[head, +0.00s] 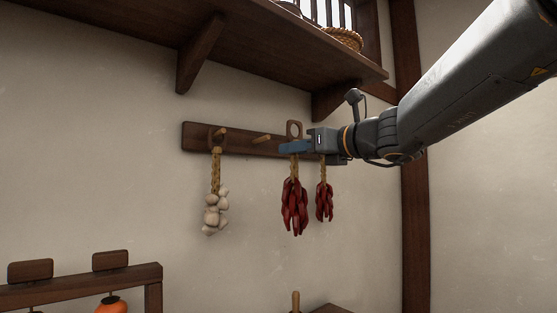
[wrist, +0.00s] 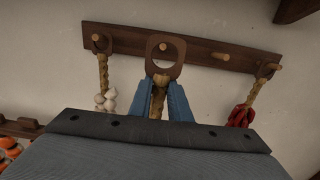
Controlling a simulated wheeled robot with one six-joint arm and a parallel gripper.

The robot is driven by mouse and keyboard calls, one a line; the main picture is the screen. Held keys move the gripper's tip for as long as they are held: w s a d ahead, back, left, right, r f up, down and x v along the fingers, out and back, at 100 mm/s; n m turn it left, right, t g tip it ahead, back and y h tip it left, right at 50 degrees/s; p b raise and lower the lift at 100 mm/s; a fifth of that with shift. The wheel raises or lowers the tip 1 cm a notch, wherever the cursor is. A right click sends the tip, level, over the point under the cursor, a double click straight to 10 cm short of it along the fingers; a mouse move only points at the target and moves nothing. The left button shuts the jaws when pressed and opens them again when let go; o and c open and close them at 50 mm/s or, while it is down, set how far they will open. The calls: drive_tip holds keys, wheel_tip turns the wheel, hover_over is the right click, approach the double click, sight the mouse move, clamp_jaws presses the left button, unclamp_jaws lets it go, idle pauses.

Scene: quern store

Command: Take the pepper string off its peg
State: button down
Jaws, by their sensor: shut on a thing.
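The pepper string (head: 294,205) is a bunch of dark red peppers on a straw cord under a wooden ring (head: 294,129). My gripper (head: 289,148) is shut on the cord just below the ring. The peppers hang upright below the fingers. In the wrist view the ring (wrist: 180,57) stands above my blue fingers, with a peg (wrist: 164,46) seen through its opening. In the head view the bare peg (head: 262,139) lies left of the ring, so the ring looks clear of it, in front of the rail. The peppers are hidden in the wrist view.
A garlic string (head: 215,208) hangs on the rail's (head: 240,145) left peg. A smaller pepper string (head: 324,200) hangs close on the right; another peg (wrist: 221,56) is bare. A bracketed shelf (head: 270,50) is overhead. A lower rack (head: 80,285) holds orange things.

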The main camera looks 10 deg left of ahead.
drive_tip(key=shift+r+v, duration=0.2)
drive_tip(key=shift+v, duration=0.65)
drive_tip(key=shift+r+v, duration=0.2)
drive_tip(key=shift+v, duration=0.65)
drive_tip(key=shift+r+v, duration=0.2)
drive_tip(key=shift+v, duration=0.6)
drive_tip(key=shift+s+d, duration=0.1)
drive_tip(key=v, duration=0.5)
drive_tip(key=shift+d+r, duration=0.1)
drive_tip(key=shift+r, duration=0.05)
drive_tip(key=shift+s+d+p, duration=0.1)
drive_tip(key=shift+p, duration=0.2)
drive_tip(key=shift+p+v, duration=2.9)
drive_tip(key=shift+p, duration=0.65)
